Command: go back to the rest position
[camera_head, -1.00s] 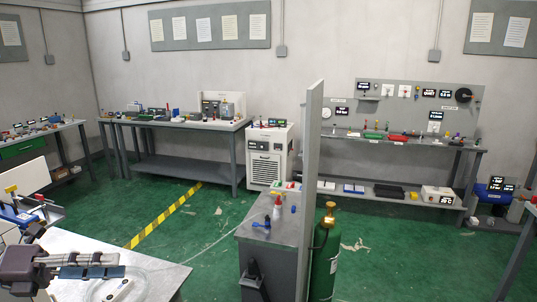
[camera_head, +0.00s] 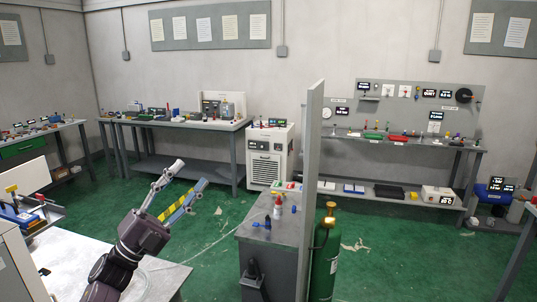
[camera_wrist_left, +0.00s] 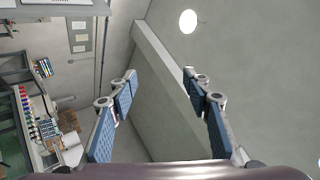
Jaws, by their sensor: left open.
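My left gripper (camera_head: 184,190) is raised above the near table in the head view, with its arm coming up from the bottom left. Its two fingers are apart and nothing is between them. My right gripper is not in the head view.
The near table (camera_head: 80,262) lies below my left arm. A grey cabinet (camera_head: 270,240) with small bottles stands right of it, beside a tall partition (camera_head: 311,180) and a green gas cylinder (camera_head: 326,255). Benches line the walls. Green floor (camera_head: 215,215) is open between.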

